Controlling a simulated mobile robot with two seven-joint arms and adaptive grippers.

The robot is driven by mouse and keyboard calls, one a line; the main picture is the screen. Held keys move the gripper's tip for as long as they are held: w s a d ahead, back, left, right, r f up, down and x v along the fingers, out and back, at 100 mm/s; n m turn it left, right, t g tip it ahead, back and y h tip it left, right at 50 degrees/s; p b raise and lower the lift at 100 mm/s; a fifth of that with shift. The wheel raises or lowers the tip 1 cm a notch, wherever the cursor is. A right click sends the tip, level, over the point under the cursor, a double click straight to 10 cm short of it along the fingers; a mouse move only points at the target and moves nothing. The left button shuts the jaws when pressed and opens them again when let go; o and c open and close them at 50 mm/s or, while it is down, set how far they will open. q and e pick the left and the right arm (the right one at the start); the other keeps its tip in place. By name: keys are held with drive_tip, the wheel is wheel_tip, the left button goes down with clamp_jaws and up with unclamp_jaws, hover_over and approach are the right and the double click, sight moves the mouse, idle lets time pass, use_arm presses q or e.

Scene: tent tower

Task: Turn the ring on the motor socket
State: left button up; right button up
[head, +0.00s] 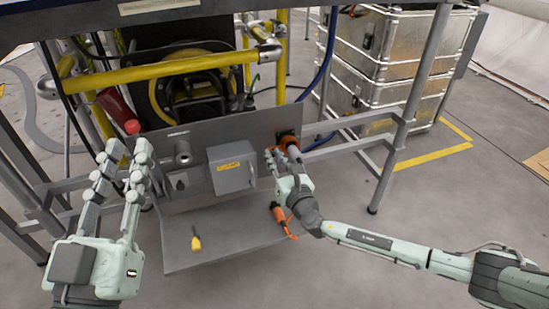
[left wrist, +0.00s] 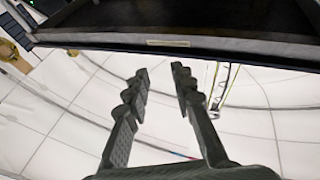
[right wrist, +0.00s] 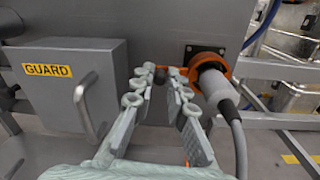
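The motor socket (right wrist: 205,50) sits on the grey panel, with an orange ring (right wrist: 222,68) around the grey plug in it. A short orange arm reaches left from the ring to a dark knob (right wrist: 160,76). My right gripper (right wrist: 162,72) has its fingertips on either side of that knob; I cannot tell whether they press on it. In the head view the right gripper (head: 276,155) partly covers the socket (head: 288,139). My left gripper (head: 128,148) is open and empty, left of the panel; its spread fingers show in the left wrist view (left wrist: 160,72).
A grey guard box (head: 232,168) with a handle is left of the socket. A grey shelf (head: 225,245) below holds a yellow-tagged item (head: 195,240) and an orange connector (head: 280,217). A cable hangs from the plug. Metal frame bars and yellow tubes surround the panel.

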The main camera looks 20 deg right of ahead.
clamp_jaws()
